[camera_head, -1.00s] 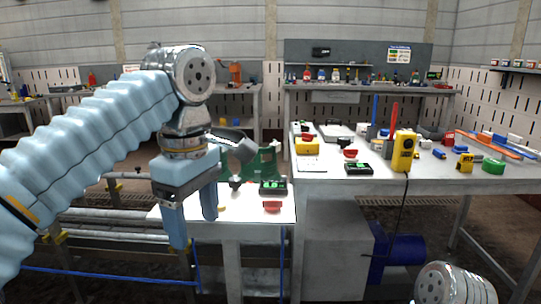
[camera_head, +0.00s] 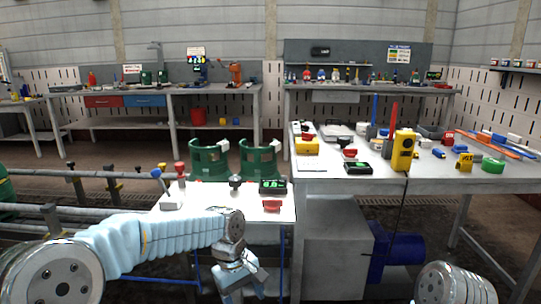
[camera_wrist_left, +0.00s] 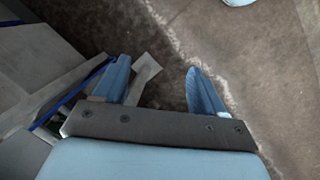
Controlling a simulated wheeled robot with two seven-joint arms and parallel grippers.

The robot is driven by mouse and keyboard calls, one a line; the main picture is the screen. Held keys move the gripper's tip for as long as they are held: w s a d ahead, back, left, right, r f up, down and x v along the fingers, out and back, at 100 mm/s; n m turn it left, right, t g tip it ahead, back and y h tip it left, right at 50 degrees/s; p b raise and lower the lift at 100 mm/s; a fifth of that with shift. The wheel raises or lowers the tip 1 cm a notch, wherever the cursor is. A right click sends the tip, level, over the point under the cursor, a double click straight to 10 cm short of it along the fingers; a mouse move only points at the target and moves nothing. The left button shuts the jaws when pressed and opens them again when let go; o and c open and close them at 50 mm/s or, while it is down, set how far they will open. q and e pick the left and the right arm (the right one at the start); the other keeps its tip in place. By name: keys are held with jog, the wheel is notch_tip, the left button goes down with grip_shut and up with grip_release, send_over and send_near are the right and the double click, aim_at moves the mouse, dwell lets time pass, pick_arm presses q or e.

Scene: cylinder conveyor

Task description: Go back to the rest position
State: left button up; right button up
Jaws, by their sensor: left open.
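My left arm comes in low from the left in the head view, across the front of the small white table (camera_head: 222,202). Its gripper end hangs downward at the bottom of the picture, and the fingertips are cut off or hidden there. In the left wrist view my left gripper (camera_wrist_left: 158,82) is open, its two blue fingers apart with nothing between them. It points toward the dark floor. My right gripper is not in view; only a rounded metal arm part shows at the bottom right.
The large workbench (camera_head: 430,180) at right is cluttered. Conveyor rails (camera_head: 95,196) run at left.

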pick_arm(q)
notch_tip(320, 180, down, 14)
jog(key=s+m+h, duration=0.1)
jog(key=s+m, duration=0.1)
jog(key=s, duration=0.1)
jog(key=s+a+f+m, duration=0.1)
jog(key=s+a+f, duration=0.1)
jog(key=s+f, duration=0.6)
jog(key=s+a+f+m+t+h, duration=0.1)
jog(key=s+a+f+m, duration=0.1)
jog(key=s+f, duration=0.7)
jog(key=shift+a+f, duration=0.25)
jog(key=shift+f, duration=0.15)
